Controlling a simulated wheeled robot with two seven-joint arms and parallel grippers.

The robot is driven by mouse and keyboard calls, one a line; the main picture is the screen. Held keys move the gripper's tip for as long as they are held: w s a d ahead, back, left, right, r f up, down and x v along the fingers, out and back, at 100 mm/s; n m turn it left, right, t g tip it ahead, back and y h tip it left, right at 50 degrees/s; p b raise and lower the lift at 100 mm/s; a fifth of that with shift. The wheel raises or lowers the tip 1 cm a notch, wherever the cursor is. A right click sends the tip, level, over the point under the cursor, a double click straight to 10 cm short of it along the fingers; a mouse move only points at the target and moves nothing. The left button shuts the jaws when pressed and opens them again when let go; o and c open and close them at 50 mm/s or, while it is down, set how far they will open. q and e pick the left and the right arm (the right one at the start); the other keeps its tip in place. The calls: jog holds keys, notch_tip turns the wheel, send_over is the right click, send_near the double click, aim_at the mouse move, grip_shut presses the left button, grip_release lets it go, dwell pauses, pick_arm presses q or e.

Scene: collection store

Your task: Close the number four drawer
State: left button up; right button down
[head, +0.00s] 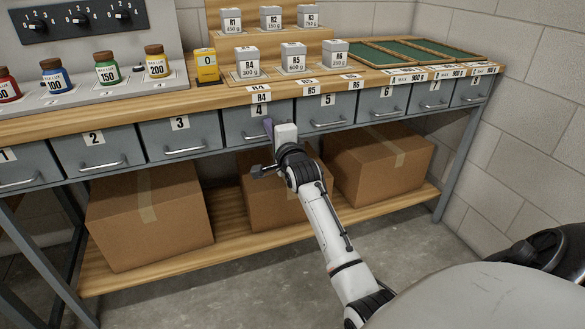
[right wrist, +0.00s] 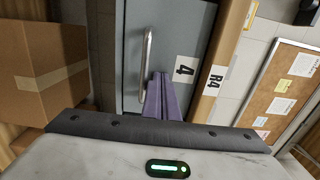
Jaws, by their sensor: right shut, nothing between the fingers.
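The number four drawer (head: 240,125) is a grey drawer in the row under the wooden bench top, between drawers 3 and 5. Its front looks about in line with its neighbours; a small gap cannot be ruled out. My right gripper (head: 268,124) is shut and empty, its purple fingers at this drawer's front, partly hiding it. In the right wrist view the drawer front (right wrist: 132,80) fills the middle, with its bar handle (right wrist: 146,58) left of the fingers (right wrist: 161,96) and the 4 label right of them. The fingertips touch or nearly touch the front. My left gripper is out of view.
Drawers 3 (head: 180,138) and 5 (head: 325,112) look shut on either side. Cardboard boxes (head: 150,215) stand on the lower shelf (head: 225,250). Labelled weights, bottles and green trays (head: 380,55) stand on the bench top. The floor in front is clear.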

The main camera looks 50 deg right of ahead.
jog(key=shift+w+d+r, duration=0.1)
jog(key=shift+r, duration=0.25)
